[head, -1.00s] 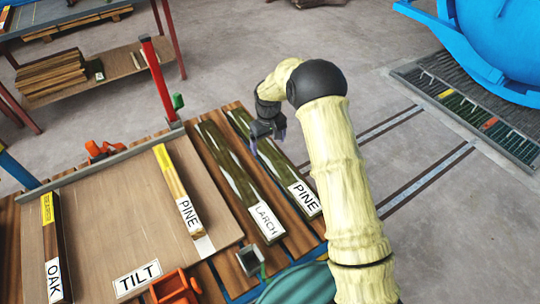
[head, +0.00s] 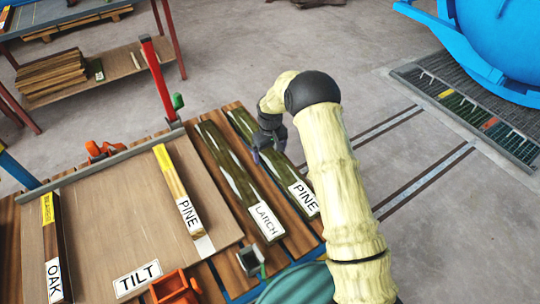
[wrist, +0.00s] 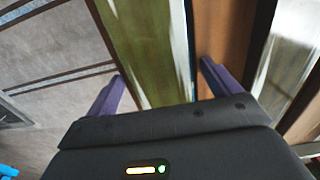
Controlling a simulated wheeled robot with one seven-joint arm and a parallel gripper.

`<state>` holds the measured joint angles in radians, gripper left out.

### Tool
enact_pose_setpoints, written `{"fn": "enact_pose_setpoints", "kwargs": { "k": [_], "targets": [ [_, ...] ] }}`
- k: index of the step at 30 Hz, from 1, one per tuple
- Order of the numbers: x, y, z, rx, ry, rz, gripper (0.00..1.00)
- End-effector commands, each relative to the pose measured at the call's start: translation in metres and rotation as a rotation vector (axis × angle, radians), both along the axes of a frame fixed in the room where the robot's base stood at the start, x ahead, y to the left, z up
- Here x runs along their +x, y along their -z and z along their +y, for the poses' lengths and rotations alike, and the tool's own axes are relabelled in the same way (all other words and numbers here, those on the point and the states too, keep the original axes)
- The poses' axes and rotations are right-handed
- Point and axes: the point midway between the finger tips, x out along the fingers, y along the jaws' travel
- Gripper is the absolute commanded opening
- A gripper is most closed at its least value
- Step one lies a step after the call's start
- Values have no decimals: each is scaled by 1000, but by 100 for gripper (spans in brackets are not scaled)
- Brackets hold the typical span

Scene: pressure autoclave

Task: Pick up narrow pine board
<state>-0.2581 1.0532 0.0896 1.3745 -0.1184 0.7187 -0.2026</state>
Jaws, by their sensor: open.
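A dark green, white-streaked board labelled PINE (head: 302,196) lies on the slatted bench, at its right edge. My gripper (head: 260,152) is over this board, partly covering it in the head view. In the wrist view my open gripper (wrist: 163,72) has its purple fingers on either side of the green pine board (wrist: 150,45); I cannot tell whether they touch it. Another, slimmer board labelled PINE (head: 177,188), with a yellow end, lies on the tilt panel to the left.
A green board labelled LARCH (head: 237,178) lies just left of the green pine board. A board labelled OAK (head: 53,246) lies on the TILT panel (head: 110,225). A red post (head: 157,82) stands at the bench's back. Open floor lies to the right.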

Motion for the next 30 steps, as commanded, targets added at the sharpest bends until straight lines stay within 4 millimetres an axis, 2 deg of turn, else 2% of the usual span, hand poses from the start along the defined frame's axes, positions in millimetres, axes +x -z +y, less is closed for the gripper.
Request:
{"fn": "enact_pose_setpoints", "kwargs": {
  "k": [4,12,14,23,26,30],
  "targets": [
    [0,0,0,0,0,0,87],
    [0,0,0,0,0,0,34],
    [0,0,0,0,0,0,24],
    [1,-5,0,0,0,-2,24],
    [1,-14,0,1,0,-3,24],
    [1,-36,0,2,1,-5,24]
  ]
}}
